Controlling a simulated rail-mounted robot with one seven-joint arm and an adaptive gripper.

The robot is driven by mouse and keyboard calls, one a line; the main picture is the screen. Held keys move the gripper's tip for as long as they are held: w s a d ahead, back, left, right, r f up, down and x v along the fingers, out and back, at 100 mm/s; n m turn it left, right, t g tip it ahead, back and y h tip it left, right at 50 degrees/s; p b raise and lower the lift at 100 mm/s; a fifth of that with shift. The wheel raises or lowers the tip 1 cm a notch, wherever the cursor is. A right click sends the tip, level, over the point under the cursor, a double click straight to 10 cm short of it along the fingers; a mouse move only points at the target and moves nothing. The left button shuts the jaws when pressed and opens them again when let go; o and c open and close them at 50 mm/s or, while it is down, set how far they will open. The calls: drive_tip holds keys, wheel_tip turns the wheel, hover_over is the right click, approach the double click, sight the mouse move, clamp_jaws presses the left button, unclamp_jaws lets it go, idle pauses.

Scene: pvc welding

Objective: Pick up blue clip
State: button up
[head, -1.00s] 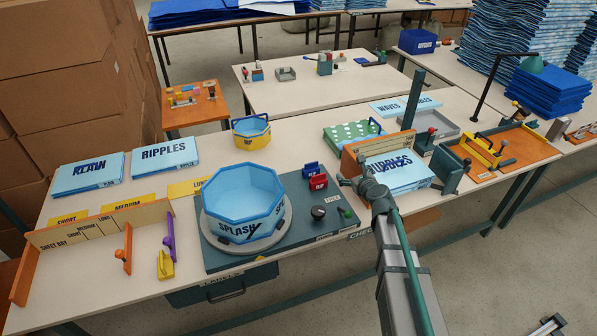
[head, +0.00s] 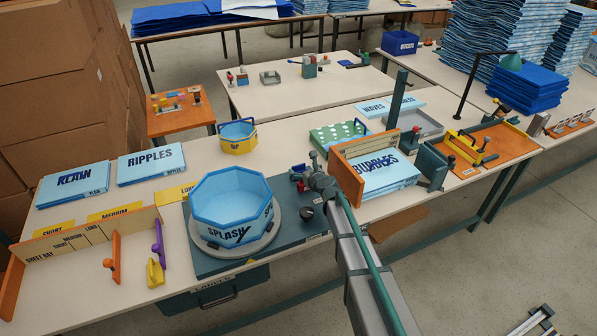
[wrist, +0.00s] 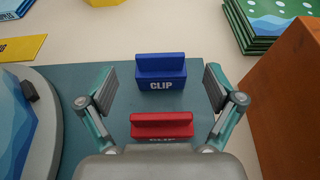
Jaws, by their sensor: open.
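The blue clip (wrist: 161,76) lies on the teal board, its white "CLIP" label facing the wrist camera. In the wrist view it is between and slightly beyond the tips of my open gripper (wrist: 160,84). Nothing is between the fingers' pads in contact. In the head view my gripper (head: 308,176) is over the right part of the board, and the blue clip (head: 298,168) shows only as a small patch beside it. How high my gripper is above the clip is hard to tell.
A red clip (wrist: 162,127) lies nearer, partly hidden by my gripper. The blue "SPLASH" pool (head: 232,205) stands left on the teal board (head: 215,266). An orange-brown upright panel (wrist: 289,100) rises close on the right. A green stack (wrist: 268,24) is behind.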

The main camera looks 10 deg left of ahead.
sight(299, 165)
drive_tip(key=x, duration=0.3)
drive_tip(key=shift+w+a+f+p, duration=0.1)
drive_tip(key=shift+w+a+p, duration=0.1)
drive_tip(key=shift+w+p, duration=0.15)
drive_tip(key=shift+s, duration=0.1)
drive_tip(key=c, duration=1.2)
drive_tip(key=shift+c, duration=0.2)
